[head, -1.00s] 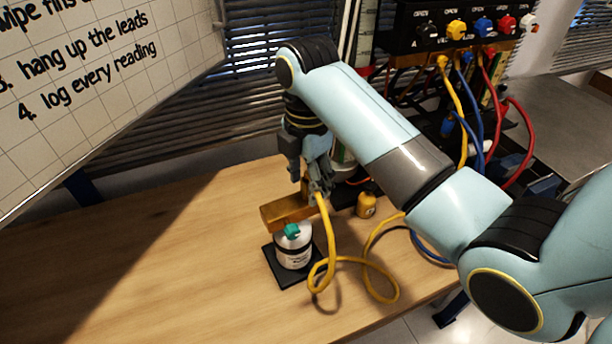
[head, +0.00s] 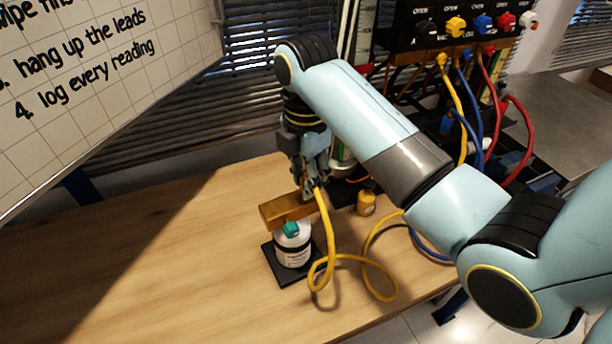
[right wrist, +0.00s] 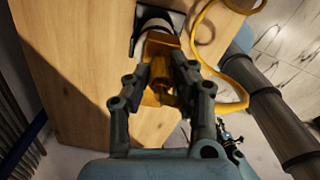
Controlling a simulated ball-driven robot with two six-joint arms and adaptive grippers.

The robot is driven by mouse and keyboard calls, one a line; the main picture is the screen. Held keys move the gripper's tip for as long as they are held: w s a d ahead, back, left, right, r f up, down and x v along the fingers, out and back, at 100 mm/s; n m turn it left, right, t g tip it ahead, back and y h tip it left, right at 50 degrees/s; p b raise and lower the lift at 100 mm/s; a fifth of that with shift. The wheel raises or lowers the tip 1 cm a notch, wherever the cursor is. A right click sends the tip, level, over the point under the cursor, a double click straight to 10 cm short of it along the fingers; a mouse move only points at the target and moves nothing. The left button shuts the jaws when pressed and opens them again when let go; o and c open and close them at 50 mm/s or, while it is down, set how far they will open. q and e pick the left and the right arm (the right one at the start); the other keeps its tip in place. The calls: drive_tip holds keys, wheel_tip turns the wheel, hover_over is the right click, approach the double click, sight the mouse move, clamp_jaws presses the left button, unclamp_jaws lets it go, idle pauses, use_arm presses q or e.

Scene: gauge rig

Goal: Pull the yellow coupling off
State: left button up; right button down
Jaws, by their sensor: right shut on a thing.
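My right gripper (head: 312,190) is shut on the yellow coupling at the end of the yellow hose (head: 326,235), beside the brass block (head: 284,210). The fingers hide most of the coupling in the head view. In the right wrist view the right gripper (right wrist: 162,82) has the yellow coupling (right wrist: 164,96) between its fingers, close against the brass block. I cannot tell whether the coupling is still seated. My left gripper is not in view.
A white bottle with a teal cap (head: 292,248) stands on a black base (head: 279,268) below the block. A small yellow fitting (head: 366,204) stands to the right. The hose loops over the table. A black panel (head: 452,30) with colored hoses stands behind. The table's left side (head: 150,285) is clear.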

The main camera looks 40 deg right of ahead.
drive_tip(key=shift+r, duration=0.15)
drive_tip(key=shift+r, duration=2.4)
